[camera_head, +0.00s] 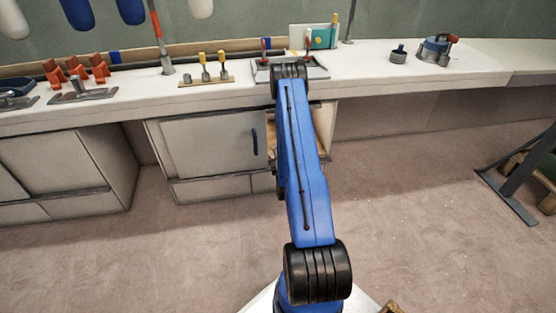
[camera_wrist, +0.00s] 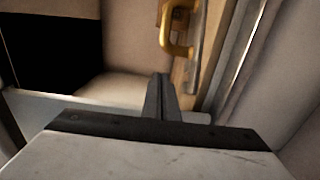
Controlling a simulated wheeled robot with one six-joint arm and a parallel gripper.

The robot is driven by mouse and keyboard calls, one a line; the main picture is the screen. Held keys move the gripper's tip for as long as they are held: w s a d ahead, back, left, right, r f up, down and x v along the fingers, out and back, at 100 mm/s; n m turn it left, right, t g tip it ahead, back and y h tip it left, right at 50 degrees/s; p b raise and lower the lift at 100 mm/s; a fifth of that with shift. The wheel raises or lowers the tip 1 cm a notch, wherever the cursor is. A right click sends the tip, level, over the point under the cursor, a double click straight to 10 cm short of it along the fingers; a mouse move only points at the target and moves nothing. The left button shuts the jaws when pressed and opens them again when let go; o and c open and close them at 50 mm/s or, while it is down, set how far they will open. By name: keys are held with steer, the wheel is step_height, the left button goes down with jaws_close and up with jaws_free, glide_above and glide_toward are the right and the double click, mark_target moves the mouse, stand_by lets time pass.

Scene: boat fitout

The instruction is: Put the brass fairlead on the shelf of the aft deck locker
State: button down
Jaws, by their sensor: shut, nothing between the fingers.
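In the wrist view, my gripper (camera_wrist: 160,80) is shut and empty, its fingertips together, inside or at the mouth of a pale-walled compartment. A brass-coloured loop (camera_wrist: 166,38), which looks like the brass fairlead, lies against a wooden strip (camera_wrist: 184,78) just beyond the fingertips and slightly to the right. My arm hides the gripper and most of that bay.
The white bench top (camera_head: 365,75) above holds a yellow-handled tool rack (camera_head: 206,80), a grey tray (camera_head: 318,70), and a blue-grey pot-like fitting (camera_head: 435,47). A dark trestle stand (camera_head: 510,180) is at the right. The floor before the lockers is clear. In the wrist view, pale rails (camera_wrist: 235,65) run close on the right.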

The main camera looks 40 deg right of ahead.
steer(key=w+d, duration=0.1)
steer(key=d, duration=0.1)
steer(key=w+d, duration=0.1)
steer(key=d, duration=0.1)
steer(key=shift+w, duration=0.35)
steer(key=shift+w+d, duration=0.15)
steer(key=shift+d, duration=0.35)
steer(key=shift+d, duration=0.1)
steer(key=d, duration=0.2)
steer(key=shift+w+d, duration=0.3)
steer(key=shift+a, duration=0.1)
